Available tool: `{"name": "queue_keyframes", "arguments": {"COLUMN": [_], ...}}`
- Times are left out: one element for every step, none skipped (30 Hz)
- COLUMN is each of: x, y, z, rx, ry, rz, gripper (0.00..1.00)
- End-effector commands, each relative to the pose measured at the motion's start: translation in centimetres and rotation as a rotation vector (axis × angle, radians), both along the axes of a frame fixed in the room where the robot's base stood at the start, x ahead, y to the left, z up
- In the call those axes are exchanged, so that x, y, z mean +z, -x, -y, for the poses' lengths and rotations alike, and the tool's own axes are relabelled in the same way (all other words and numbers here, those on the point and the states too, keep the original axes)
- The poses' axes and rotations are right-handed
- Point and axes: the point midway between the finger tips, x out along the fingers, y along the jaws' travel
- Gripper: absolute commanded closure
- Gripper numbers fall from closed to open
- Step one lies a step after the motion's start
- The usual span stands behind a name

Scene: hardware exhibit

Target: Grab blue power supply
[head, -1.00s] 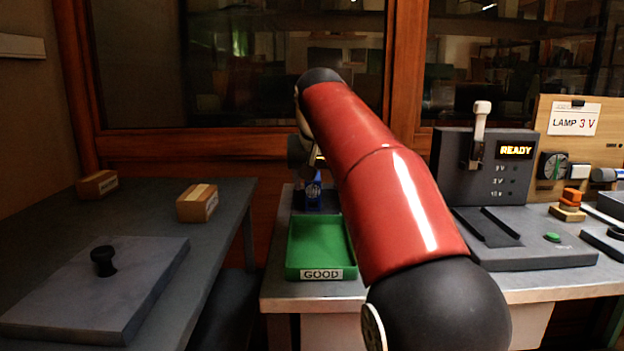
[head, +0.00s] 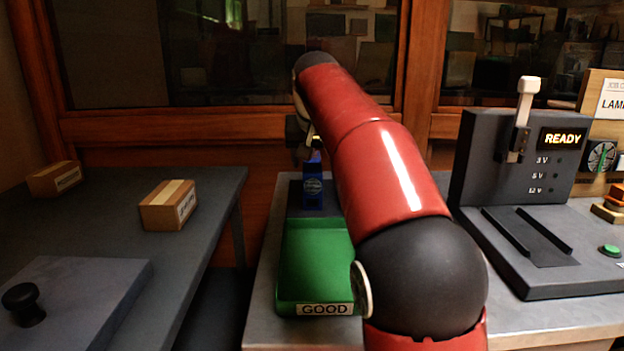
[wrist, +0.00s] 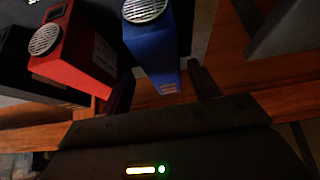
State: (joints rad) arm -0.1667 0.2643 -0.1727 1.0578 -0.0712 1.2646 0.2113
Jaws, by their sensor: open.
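The blue power supply (head: 313,190) stands upright on a dark surface behind the green tray in the head view. In the wrist view the blue power supply (wrist: 152,50) shows a round silver grille, and its near end lies between or just beyond the finger tips. My gripper (wrist: 160,80) is open, one dark finger on each side of the blue body's end; I cannot tell whether either finger touches it. In the head view my gripper (head: 310,148) is just above the blue supply, partly hidden by my red arm.
A red power supply (wrist: 75,55) stands close beside the blue one. The green tray (head: 315,265) marked GOOD lies in front. To the right is a grey test station (head: 510,160) reading READY. On the left table are cardboard boxes (head: 168,205) and a knobbed slab (head: 85,290).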

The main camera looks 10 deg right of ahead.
Motion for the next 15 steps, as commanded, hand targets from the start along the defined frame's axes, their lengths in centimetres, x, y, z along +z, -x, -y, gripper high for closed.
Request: {"name": "queue_keyframes", "arguments": {"x": [-0.5,-0.8,-1.2,-1.5,-1.9,-2.5,-2.9,-3.1,-3.3,-3.4,-3.4,-3.4,-3.4,-3.4,-3.4], "y": [-0.5,-0.8,-1.3,-1.7,-2.0,-2.3,-2.5,-2.7,-2.8,-2.9,-3.0,-3.0,-3.0,-3.0,-2.9], "z": [0.0,0.0,-0.1,-0.1,-0.1,0.0,0.0,0.1,0.1,0.1,0.1,0.1,0.1,0.1,0.1], "rx": [-0.001,-0.001,-0.001,-0.001,-0.001,-0.001,-0.001,-0.001,-0.001,-0.001,0.000,0.000,0.000,0.000,0.000], "ry": [0.000,0.000,0.000,0.000,0.001,0.000,0.000,0.000,-0.001,-0.001,-0.001,-0.001,-0.001,-0.001,-0.001], "rz": [-0.002,-0.002,-0.002,-0.002,-0.002,-0.002,-0.002,-0.002,-0.001,0.000,0.001,0.001,0.001,0.001,0.001], "gripper": [0.38,0.38,0.38,0.38,0.38,0.38,0.38,0.38,0.38,0.38,0.38,0.38,0.38,0.38,0.38]}}
